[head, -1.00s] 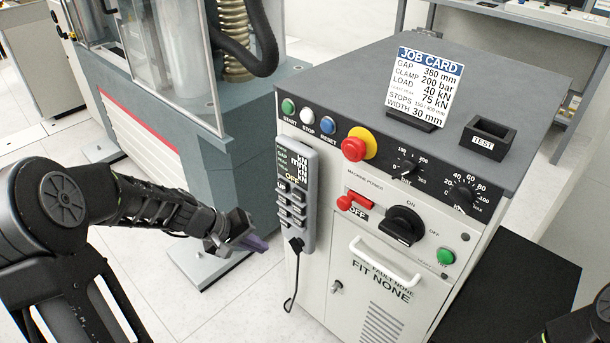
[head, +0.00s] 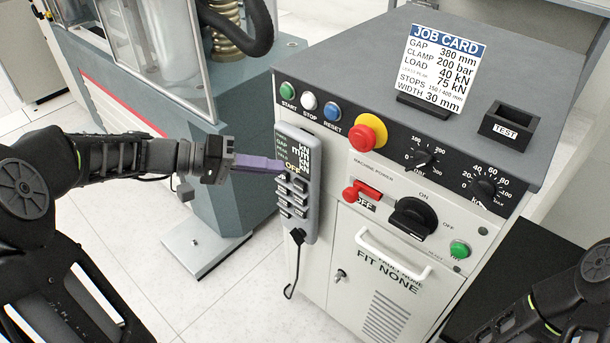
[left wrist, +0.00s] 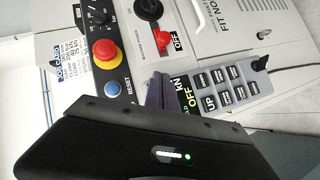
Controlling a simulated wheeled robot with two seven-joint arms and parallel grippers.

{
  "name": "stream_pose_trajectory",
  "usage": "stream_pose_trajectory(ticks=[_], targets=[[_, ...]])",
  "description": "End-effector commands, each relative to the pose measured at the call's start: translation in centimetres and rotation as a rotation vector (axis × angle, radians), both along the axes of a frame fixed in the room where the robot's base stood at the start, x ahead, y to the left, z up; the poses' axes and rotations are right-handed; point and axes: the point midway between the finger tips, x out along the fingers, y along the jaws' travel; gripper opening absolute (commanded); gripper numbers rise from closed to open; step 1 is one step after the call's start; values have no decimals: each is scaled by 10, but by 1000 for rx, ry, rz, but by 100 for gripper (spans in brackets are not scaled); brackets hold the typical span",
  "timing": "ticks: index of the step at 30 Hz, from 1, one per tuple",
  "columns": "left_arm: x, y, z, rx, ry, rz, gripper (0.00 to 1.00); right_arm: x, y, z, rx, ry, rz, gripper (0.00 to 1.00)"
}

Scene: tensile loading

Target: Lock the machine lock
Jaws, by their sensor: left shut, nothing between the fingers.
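The red lever (head: 361,191) sits on the front of the grey control cabinet (head: 385,250), with an OFF label under it; in the left wrist view the lever (left wrist: 163,43) shows beside the OFF label. Which part is the machine lock is not labelled legibly. A black rotary switch (head: 412,218) is to its right, and a small key-like fitting (head: 340,275) is on the door below. My left gripper (head: 276,166) has purple fingers, is shut and empty, and its tips are at the hand pendant (head: 297,185), left of the lever. Contact with the pendant cannot be told.
Green, white and blue buttons and a red emergency stop (head: 369,132) line the panel's upper edge. A job card (head: 445,65) and a TEST box (head: 508,127) stand on top. The glazed testing machine (head: 150,60) stands left. Part of my right arm shows at lower right.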

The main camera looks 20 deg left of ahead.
Motion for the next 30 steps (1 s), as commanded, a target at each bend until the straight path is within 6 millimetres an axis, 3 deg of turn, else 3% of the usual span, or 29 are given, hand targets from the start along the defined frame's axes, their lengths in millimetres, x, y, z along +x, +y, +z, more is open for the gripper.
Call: stream_pose_trajectory(ticks=[8, 18, 24, 30], targets=[[15, -28, -10, -2, 2, -5, 0, 0, 0, 1, 0, 0, 0, 36], [48, -83, -32, -3, 4, -4, 0, 0, 0, 4, 0, 0, 0, 36], [39, -106, -45, -2, 3, -2, 0, 0, 0, 4, 0, 0, 0, 36], [36, -114, -49, 0, 2, -1, 0, 0, 0, 4, 0, 0, 0, 36]])
